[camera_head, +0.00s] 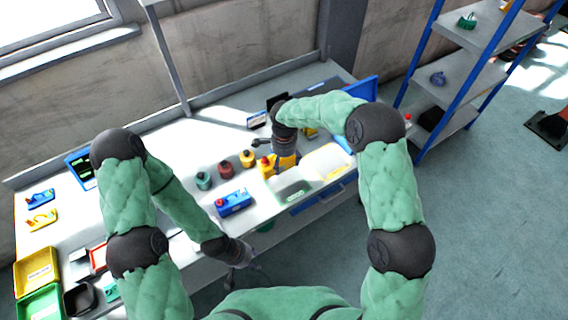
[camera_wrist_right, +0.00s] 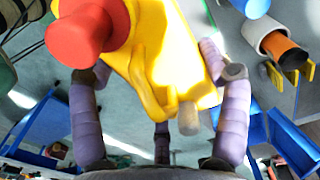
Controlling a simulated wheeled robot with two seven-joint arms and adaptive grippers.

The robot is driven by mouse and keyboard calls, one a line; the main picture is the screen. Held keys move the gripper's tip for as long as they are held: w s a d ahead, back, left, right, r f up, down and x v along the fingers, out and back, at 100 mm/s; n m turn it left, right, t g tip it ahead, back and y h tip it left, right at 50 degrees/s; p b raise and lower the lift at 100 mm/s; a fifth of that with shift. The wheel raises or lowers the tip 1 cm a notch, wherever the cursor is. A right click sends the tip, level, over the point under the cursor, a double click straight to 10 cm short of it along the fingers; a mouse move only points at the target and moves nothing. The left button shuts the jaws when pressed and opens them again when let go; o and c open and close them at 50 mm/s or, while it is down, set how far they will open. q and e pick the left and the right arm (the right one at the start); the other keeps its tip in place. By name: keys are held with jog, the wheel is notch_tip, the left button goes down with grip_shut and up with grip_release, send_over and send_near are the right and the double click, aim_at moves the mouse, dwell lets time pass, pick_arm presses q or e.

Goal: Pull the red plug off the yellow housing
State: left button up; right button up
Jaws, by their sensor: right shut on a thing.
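The yellow housing (camera_wrist_right: 160,50) fills the upper middle of the right wrist view, with the red plug (camera_wrist_right: 85,35) on its upper left. In the head view the yellow housing (camera_head: 268,172) and the red plug (camera_head: 264,160) show beside my right gripper (camera_head: 278,162), over the bench. My right gripper is shut on the yellow housing, its purple fingers on both sides of it. The red plug looks attached to the housing. My left gripper (camera_head: 240,262) is low at the bench's front edge, away from the housing; its fingers are too small to read.
A blue part (camera_head: 234,202) with a red cap lies on the bench (camera_head: 205,150). Several small round parts, green (camera_head: 203,180), red (camera_head: 225,168) and yellow (camera_head: 247,158), stand behind it. A pale tray (camera_head: 328,160) is to the right. Yellow (camera_head: 37,268) and green bins are at far left.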

pick_arm(q)
jog(key=shift+f, duration=0.1)
pick_arm(e)
jog(key=shift+f+b, duration=4.95)
jog(key=shift+f, duration=1.4)
pick_arm(q)
notch_tip(320, 180, down, 10)
jog(key=shift+r, duration=0.2)
jog(key=shift+o, duration=0.4)
jog(key=w+d+r+m+t, duration=0.1)
jog(key=w+d+r+m, duration=0.35)
jog(key=w+r, duration=0.35)
jog(key=w+d+r+m+t, duration=0.1)
jog(key=w+d+r+m, duration=0.35)
jog(key=w+r, duration=0.3)
jog(key=w+a+r+n+t+y, duration=0.1)
jog(key=w+a+r+n, duration=0.25)
jog(key=r, duration=0.35)
jog(key=w+a+r+n+t+y, duration=0.1)
jog(key=w+a+r+n, duration=0.1)
jog(key=w+r, duration=0.35)
jog(key=s+x, duration=0.1)
jog(key=x, duration=0.8)
jog(key=shift+d+f, duration=0.3)
jog(key=shift+f, duration=0.05)
